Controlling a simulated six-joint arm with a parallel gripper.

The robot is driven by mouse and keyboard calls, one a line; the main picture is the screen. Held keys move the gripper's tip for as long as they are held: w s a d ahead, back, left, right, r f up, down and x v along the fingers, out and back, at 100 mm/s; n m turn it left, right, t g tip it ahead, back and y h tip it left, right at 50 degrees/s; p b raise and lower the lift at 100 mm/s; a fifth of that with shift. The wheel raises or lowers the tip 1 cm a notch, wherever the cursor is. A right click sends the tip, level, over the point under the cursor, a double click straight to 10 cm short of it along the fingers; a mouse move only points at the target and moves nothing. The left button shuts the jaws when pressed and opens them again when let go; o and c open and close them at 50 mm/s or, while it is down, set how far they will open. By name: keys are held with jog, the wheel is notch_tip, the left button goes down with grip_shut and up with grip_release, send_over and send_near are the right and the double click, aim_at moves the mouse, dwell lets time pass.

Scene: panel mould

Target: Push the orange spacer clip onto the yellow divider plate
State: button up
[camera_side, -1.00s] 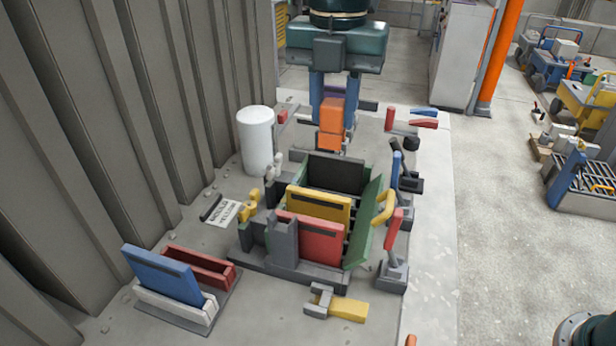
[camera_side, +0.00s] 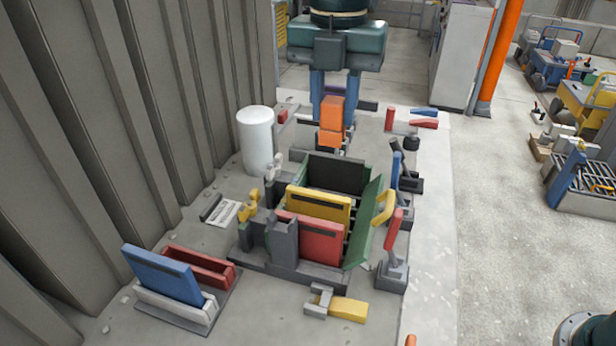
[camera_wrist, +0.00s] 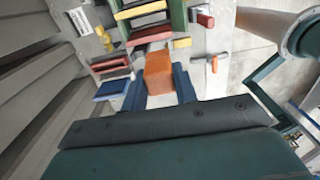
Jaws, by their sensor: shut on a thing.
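The orange spacer clip (camera_side: 331,118) is held upright between the blue fingers of my gripper (camera_side: 332,108). It also shows between the fingers in the wrist view (camera_wrist: 158,72). My gripper is shut on it, behind the mould in the side view. The yellow divider plate (camera_side: 318,203) stands upright in the green-walled mould, between a red plate (camera_side: 312,240) in front and a dark plate (camera_side: 336,173) behind. The clip is apart from the yellow plate. The clip's lower end is hard to make out.
Lever clamps, one red-handled (camera_side: 395,230), stand at the mould's right. A white cylinder (camera_side: 255,140) stands at the back left. A rack with a blue plate (camera_side: 163,275) is at the front left. A yellow-handled tool (camera_side: 347,308) lies in front. Corrugated wall runs along the left.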

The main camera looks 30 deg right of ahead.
send_over(336, 197)
notch_tip(336, 197, down, 9)
jog(key=shift+f, duration=0.2)
jog(key=shift+f, duration=0.15)
jog(key=shift+f, duration=2.7)
jog(key=shift+f, duration=1.85)
dwell(0.3)
jog(key=o, duration=1)
jog(key=shift+r, duration=0.1)
notch_tip(336, 197, up, 14)
jog(key=shift+f, duration=0.15)
